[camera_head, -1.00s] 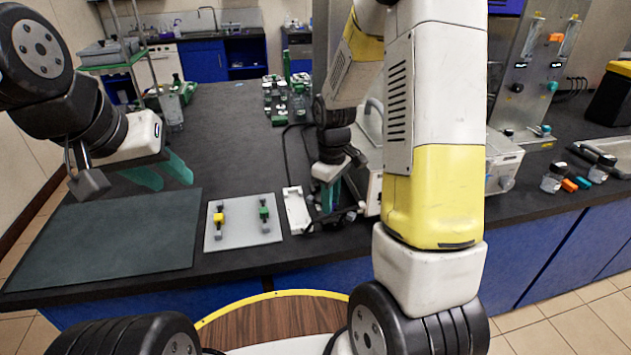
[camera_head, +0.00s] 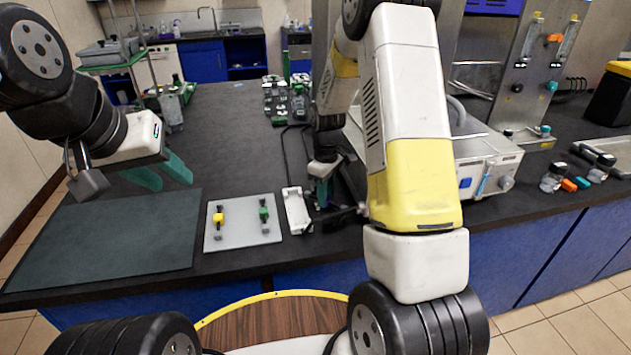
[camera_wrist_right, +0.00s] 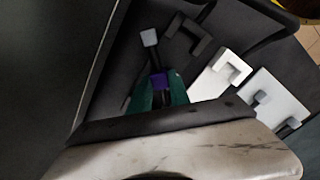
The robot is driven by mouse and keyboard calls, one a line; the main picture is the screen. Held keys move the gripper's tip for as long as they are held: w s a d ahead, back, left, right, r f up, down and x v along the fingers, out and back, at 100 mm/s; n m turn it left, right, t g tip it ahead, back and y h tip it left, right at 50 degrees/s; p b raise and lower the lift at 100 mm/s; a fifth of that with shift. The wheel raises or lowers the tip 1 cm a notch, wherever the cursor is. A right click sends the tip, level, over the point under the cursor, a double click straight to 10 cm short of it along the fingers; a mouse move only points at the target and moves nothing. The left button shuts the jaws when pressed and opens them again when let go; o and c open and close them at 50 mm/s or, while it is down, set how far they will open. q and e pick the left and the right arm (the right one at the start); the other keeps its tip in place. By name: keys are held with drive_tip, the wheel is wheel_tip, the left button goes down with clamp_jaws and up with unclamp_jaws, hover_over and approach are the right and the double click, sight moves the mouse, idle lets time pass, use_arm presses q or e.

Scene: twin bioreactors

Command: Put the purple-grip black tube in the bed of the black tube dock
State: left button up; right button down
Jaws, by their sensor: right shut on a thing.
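My right gripper (camera_head: 321,188) is low over the bench, just right of a white dock (camera_head: 297,210). In the right wrist view its teal fingers (camera_wrist_right: 159,96) are shut on the purple grip (camera_wrist_right: 158,82) of the black tube. A grey end block (camera_wrist_right: 149,38) sticks out beyond the grip; the rest is hidden or too dark to follow. A black bracket (camera_wrist_right: 182,42), which looks like part of the black tube dock, lies beside the tube, apart from the grey block. I cannot tell whether the tube touches the bed. My left gripper (camera_head: 161,173) is open and empty over the dark mat.
A light grey board (camera_head: 240,238) holds a yellow-grip piece (camera_head: 218,219) and a green-grip piece (camera_head: 264,215) left of the white dock. A dark mat (camera_head: 105,243) covers the bench's left. A metal box unit (camera_head: 480,160) stands right of the right arm.

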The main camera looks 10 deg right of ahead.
drive_tip(key=shift+f, duration=0.15)
drive_tip(key=c, duration=1.2)
unclamp_jaws()
drive_tip(key=shift+c, duration=0.2)
drive_tip(key=s+r+m+t, duration=0.1)
drive_tip(key=s+r, duration=0.1)
drive_tip(key=r, duration=0.7)
drive_tip(key=s+r+m, duration=0.1)
drive_tip(key=s+r, duration=0.1)
drive_tip(key=r, duration=0.8)
drive_tip(key=s+a+r+m+t+y, duration=0.1)
drive_tip(key=s+r+m+t, duration=0.1)
drive_tip(key=s, duration=0.8)
drive_tip(key=s+a+r+m+t+y, duration=0.1)
drive_tip(key=s+r+m+t, duration=0.2)
drive_tip(key=s+r, duration=0.3)
drive_tip(key=s+m, duration=0.1)
drive_tip(key=s, duration=0.3)
drive_tip(key=shift+s+r+m, duration=0.15)
drive_tip(key=shift+r+m, duration=0.2)
drive_tip(key=shift+m, duration=0.05)
drive_tip(key=shift+a, duration=0.1)
